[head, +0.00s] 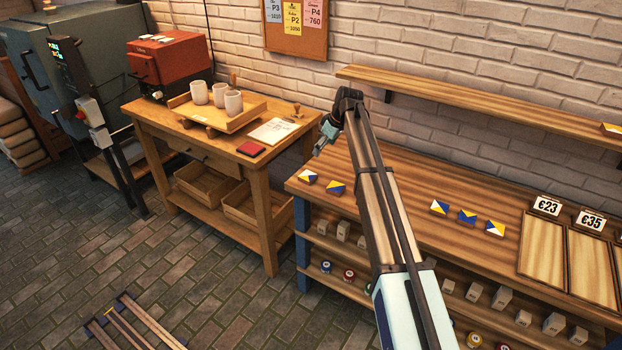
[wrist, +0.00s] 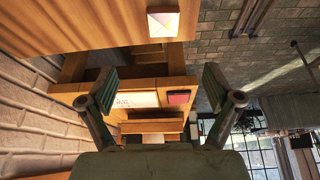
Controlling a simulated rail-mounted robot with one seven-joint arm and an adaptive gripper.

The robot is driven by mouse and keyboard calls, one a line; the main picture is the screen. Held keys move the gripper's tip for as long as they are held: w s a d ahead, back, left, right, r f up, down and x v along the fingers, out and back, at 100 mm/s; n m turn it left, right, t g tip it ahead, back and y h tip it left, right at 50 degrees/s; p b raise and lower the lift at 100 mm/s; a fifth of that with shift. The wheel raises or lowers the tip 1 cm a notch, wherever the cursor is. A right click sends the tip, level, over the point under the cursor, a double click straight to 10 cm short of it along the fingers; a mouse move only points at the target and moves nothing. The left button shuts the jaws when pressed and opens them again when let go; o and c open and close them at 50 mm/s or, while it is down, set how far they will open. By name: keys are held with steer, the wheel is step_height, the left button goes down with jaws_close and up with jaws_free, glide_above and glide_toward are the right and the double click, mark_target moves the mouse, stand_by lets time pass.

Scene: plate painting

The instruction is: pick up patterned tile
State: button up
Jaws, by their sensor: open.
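Several small patterned tiles lie on the long wooden bench (head: 400,190). The leftmost is a yellow-and-white tile (head: 308,177) near the bench's left end, with a blue-and-yellow tile (head: 336,187) beside it. Three more sit farther right: a first tile (head: 439,207), a middle tile (head: 467,216) and a right tile (head: 495,228). My gripper (head: 325,140) is open and empty, above and beyond the bench's left end. In the wrist view a pale tile (wrist: 163,24) lies on wood at the top, ahead of the open fingers (wrist: 160,90) and apart from them.
A worktable (head: 200,139) stands left of the bench, with cups on a tray (head: 250,117), a red pad (head: 250,149) and a paper (head: 272,131). A wall shelf (head: 470,100) runs above the bench. Price-marked panels (head: 547,243) lie on the bench's right.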

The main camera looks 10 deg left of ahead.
steer(key=p, duration=0.3)
glide_above(308, 175)
steer(key=s+d, duration=0.1)
steer(key=d, duration=0.2)
steer(key=f, duration=1)
steer(key=shift+a+f, duration=0.1)
steer(key=shift+a, duration=0.1)
steer(key=p+x, duration=0.1)
steer(key=x, duration=0.1)
steer(key=p+x, duration=0.1)
steer(key=x, duration=0.1)
steer(key=shift+s+a+p, duration=0.15)
steer(key=shift+a+p, duration=0.15)
steer(key=shift+p, duration=0.05)
steer(key=shift+a+f, duration=0.1)
steer(key=shift+f, duration=0.35)
steer(key=c, duration=1.3)
